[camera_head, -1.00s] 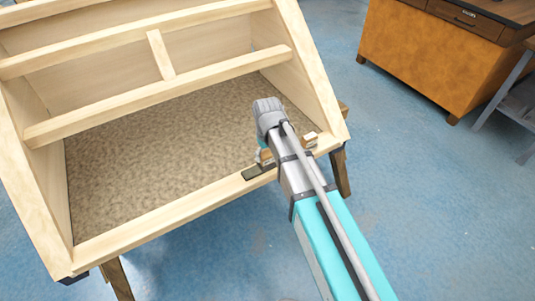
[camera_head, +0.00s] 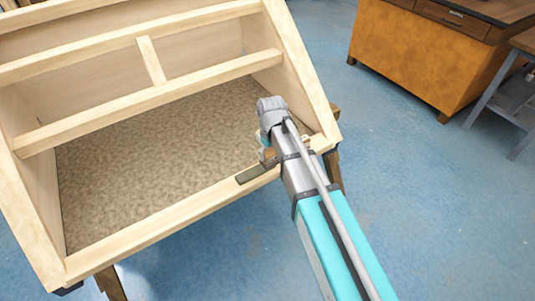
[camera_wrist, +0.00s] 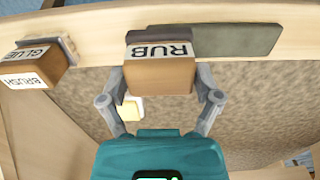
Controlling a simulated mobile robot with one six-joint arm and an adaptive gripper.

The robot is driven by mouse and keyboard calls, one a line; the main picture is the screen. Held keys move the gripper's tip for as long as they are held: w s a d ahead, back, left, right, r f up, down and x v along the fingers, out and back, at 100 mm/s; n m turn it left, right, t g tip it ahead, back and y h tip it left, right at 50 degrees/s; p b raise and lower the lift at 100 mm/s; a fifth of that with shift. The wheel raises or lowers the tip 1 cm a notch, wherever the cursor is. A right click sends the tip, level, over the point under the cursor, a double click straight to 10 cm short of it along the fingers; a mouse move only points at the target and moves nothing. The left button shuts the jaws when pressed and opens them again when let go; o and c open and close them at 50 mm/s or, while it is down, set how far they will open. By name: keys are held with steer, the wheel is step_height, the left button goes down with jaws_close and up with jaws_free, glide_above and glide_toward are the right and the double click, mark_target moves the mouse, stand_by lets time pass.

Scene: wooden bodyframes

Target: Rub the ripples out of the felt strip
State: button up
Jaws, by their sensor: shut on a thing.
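My gripper (camera_wrist: 160,95) is shut on a wooden block labelled RUB (camera_wrist: 158,76), held between its two fingers. The grey-green felt strip (camera_wrist: 238,40) lies along the frame's pale front rail (camera_wrist: 70,22). The block is at the strip's left part in the wrist view and covers some of it; I cannot tell whether it touches. The bare part of the strip looks flat, and I cannot make out ripples. In the head view the strip (camera_head: 250,175) shows as a dark piece on the rail, left of my gripper (camera_head: 267,158), its right end hidden by my arm.
A wooden block labelled GLUE BRUSH (camera_wrist: 38,66) stands on the rail left of my gripper in the wrist view. A small pale yellow piece (camera_wrist: 130,108) shows below the held block. The wooden frame (camera_head: 150,210) has a speckled floor (camera_head: 140,160). A cabinet (camera_head: 420,60) stands at back right.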

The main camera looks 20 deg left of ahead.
steer(key=shift+r, duration=0.1)
steer(key=shift+r+p, duration=2.95)
steer(key=shift+p, duration=0.1)
steer(key=shift+r+p, duration=1.5)
steer(key=shift+r, duration=0.05)
